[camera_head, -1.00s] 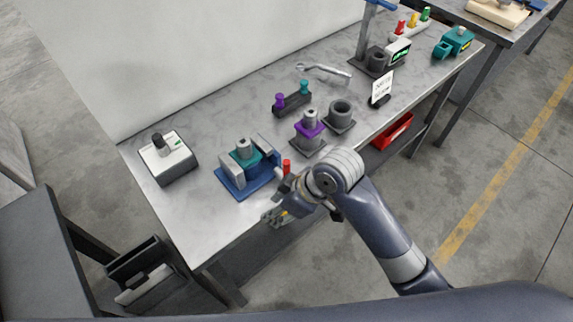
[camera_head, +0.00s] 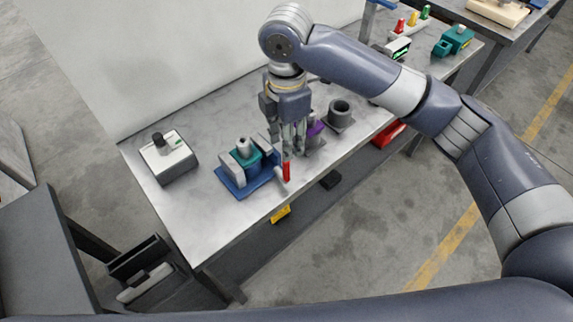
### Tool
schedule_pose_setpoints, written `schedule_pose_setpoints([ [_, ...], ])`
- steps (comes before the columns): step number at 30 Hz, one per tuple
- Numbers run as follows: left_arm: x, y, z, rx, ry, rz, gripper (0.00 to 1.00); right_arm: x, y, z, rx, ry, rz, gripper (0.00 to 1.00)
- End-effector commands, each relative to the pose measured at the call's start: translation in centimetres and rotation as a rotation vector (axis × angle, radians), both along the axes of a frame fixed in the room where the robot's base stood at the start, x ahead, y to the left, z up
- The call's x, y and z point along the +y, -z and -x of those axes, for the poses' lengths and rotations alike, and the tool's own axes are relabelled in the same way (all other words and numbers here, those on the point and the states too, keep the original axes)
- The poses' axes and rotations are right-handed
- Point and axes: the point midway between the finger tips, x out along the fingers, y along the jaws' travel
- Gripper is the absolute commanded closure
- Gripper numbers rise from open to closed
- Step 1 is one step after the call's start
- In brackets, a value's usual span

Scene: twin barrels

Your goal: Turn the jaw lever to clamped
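A blue-based vise (camera_head: 238,187) with grey jaws stands near the front edge of the table, with a teal part (camera_head: 245,158) topped by a grey cylinder between the jaws. Its jaw lever (camera_head: 286,172) has a red grip and sits at the right side of the vise. My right gripper (camera_head: 289,151) points down just above the red grip, its fingertips close to or at the top of it. I cannot tell whether the fingers touch the grip or how far apart they are. My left gripper is not in view.
A grey box with a white top and black knob (camera_head: 168,158) stands at left. A purple part (camera_head: 316,128) is partly hidden behind my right gripper, beside a grey cylindrical holder (camera_head: 340,112). The table (camera_head: 195,220) is bare at its front left.

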Motion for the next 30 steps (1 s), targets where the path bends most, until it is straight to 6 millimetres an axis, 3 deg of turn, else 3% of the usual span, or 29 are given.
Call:
schedule_pose_setpoints([
  [15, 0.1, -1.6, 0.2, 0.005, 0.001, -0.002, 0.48, 0.0, 8.7, 0.1, 0.002, 0.002, 0.0, 0.65],
  [21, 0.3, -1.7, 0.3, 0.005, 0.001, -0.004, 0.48, 0.0, 10.2, 0.0, 0.0, 0.001, 0.0, 0.65],
  [29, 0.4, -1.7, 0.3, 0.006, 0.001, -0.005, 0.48, 0.0, 10.3, 0.0, -0.001, 0.001, 0.0, 0.65],
  [30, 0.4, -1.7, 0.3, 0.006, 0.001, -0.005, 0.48, 0.0, 10.3, 0.0, -0.001, 0.001, 0.0, 0.7],
])
